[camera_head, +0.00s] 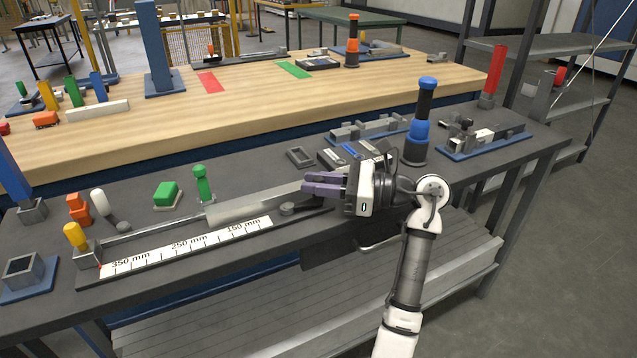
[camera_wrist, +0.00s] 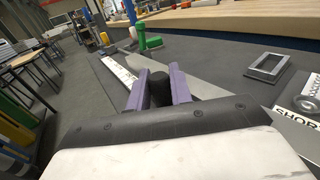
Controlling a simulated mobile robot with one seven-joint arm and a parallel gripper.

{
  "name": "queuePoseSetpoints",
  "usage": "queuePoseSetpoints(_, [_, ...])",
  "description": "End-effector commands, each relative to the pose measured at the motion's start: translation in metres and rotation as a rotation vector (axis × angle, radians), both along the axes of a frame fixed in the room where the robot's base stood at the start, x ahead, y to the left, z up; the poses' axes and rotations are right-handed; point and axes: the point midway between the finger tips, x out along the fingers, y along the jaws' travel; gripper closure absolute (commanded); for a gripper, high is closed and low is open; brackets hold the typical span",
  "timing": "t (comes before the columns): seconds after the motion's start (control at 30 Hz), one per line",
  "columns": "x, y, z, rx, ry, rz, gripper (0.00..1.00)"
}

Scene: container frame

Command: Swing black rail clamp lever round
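My gripper (camera_head: 322,184) is at the right end of the grey rail, low over the dark bench, with its purple fingers pointing left. In the wrist view, a black upright cylinder (camera_wrist: 160,88), which looks like the rail clamp lever's handle, stands between the two fingers (camera_wrist: 159,86). The fingers lie along both its sides with no clear gap. In the head view my gripper hides the lever. The grey rail (camera_head: 150,229) runs left from there, behind a white millimetre scale (camera_head: 190,247). The lever's base and clamp are hidden.
A green upright handle (camera_head: 203,184) and a green block (camera_head: 166,193) stand behind the rail. A grey rectangular frame (camera_head: 300,157) lies behind my gripper. A tall blue-and-black post (camera_head: 418,140) stands close to my wrist on the right.

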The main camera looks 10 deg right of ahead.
Motion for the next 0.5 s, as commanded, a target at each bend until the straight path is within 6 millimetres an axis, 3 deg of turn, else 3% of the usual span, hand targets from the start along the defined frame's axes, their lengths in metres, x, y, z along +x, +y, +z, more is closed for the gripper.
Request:
queuePoseSetpoints(0.03, [0.0007,-0.0001,0.0005,0.001,0.000,-0.002,0.75])
queuePoseSetpoints(0.17, [0.0005,0.0000,0.0004,0.000,0.000,-0.002,0.58])
queuePoseSetpoints(0.5, [-0.0012,-0.0040,-0.0002,0.000,0.000,-0.002,0.58])
